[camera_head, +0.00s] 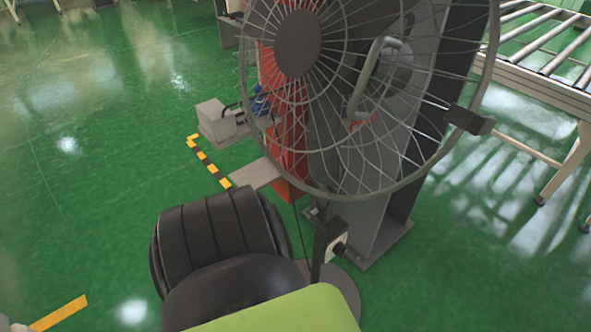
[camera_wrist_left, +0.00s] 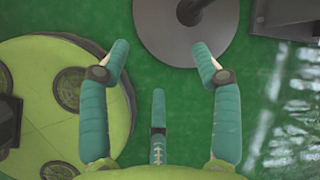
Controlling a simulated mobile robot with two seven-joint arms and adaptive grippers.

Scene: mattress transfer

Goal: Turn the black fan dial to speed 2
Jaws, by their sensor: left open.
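The grey floor fan (camera_head: 300,45) stands in front of me, its wire cage filling the upper middle of the head view. The dial's setting is too small to read. My left gripper (camera_wrist_left: 162,52) shows in the left wrist view, fingers spread wide and empty. It points down toward the floor, with the fan's round grey base (camera_wrist_left: 180,25) beyond the fingertips. The dial is not visible in that view. Neither gripper shows in the head view.
A dark grey upright panel (camera_head: 395,215) stands behind the fan. A roller conveyor (camera_head: 540,85) is at the right. A grey box-shaped device (camera_head: 214,120) and yellow-black floor tape (camera_head: 206,160) lie to the left. The green floor (camera_head: 80,190) at left is clear.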

